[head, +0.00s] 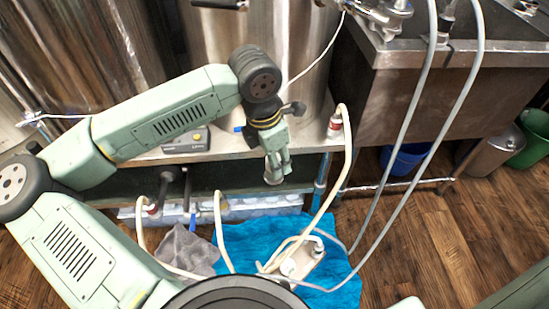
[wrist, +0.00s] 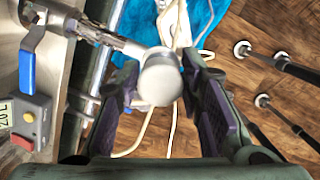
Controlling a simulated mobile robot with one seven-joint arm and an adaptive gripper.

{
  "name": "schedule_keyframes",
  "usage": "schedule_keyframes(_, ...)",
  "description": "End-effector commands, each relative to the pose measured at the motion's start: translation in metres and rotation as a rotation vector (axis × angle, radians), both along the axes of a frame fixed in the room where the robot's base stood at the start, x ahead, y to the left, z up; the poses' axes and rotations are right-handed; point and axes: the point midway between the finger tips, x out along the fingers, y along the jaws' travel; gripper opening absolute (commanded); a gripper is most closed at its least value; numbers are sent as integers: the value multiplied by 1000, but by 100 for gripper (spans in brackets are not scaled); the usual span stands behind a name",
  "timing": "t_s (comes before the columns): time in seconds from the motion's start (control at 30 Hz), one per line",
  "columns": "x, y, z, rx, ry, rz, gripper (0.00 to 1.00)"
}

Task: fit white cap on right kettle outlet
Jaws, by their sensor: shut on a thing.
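My gripper (head: 276,163) hangs below the bench edge in front of the right steel kettle (head: 220,45). In the wrist view, a round whitish cap (wrist: 160,80) sits between my two fingers (wrist: 162,95), and my gripper is shut on it. A whitish end also shows just below my fingertips in the head view. The kettle outlet (wrist: 105,37), a metal pipe with a blue-handled valve (wrist: 28,62), runs from the left towards the cap. Pipe and cap overlap in the wrist view; I cannot tell whether they touch. In the head view my arm hides most of the outlet.
Pale hoses (head: 345,160) loop down to a blue cloth (head: 335,275) below. A grey box (head: 187,141) stands on the bench at left. A steel sink (head: 440,90) is at right. Wooden floor (head: 430,250) is open at lower right, with long grey hoses hanging across.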

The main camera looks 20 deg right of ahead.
Motion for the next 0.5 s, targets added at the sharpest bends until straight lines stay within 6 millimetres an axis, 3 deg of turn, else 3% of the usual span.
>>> schedule_keyframes(0.5,0,0,-8,0,0,0,5)
